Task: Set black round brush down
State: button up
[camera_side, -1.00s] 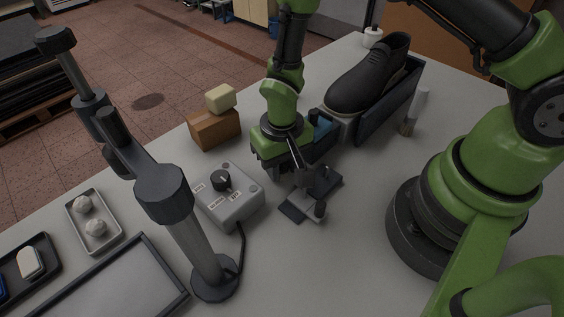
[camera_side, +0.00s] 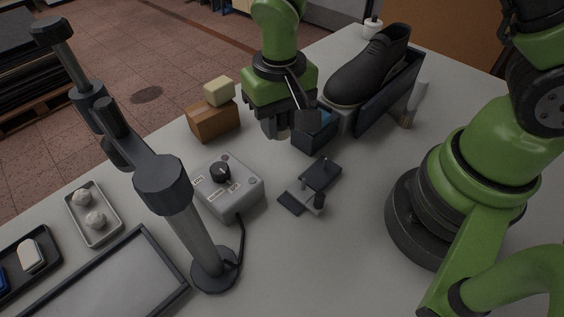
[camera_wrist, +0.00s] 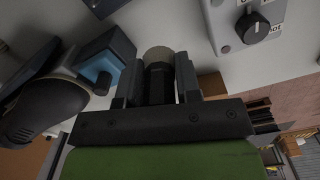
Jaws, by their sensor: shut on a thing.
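My gripper (camera_side: 276,124) points down over the pale table, between the brown box and the dark box with blue inside. In the wrist view, my gripper (camera_wrist: 158,70) is shut on the black round brush (camera_wrist: 159,82). The brush has a dark round body with a pale beige round end facing away from the camera. In the side view the fingers and my wrist mostly hide the brush. I cannot tell whether its lower end touches the table.
The dark box with blue inside (camera_side: 314,134) is close on the right. Beyond it a black shoe (camera_side: 370,68) rests on its support. A brown box (camera_side: 213,121) and a grey knob box (camera_side: 228,190) stand left. A small dark-padded stand (camera_side: 321,173) is in front.

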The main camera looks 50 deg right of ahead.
jog(key=s+a, duration=0.9)
jog(key=m, duration=0.1)
send_over(284, 236)
notch_tip(284, 236, down, 4)
jog(key=shift+f, duration=2.65)
jog(key=shift+f, duration=0.15)
jog(key=o, duration=0.9)
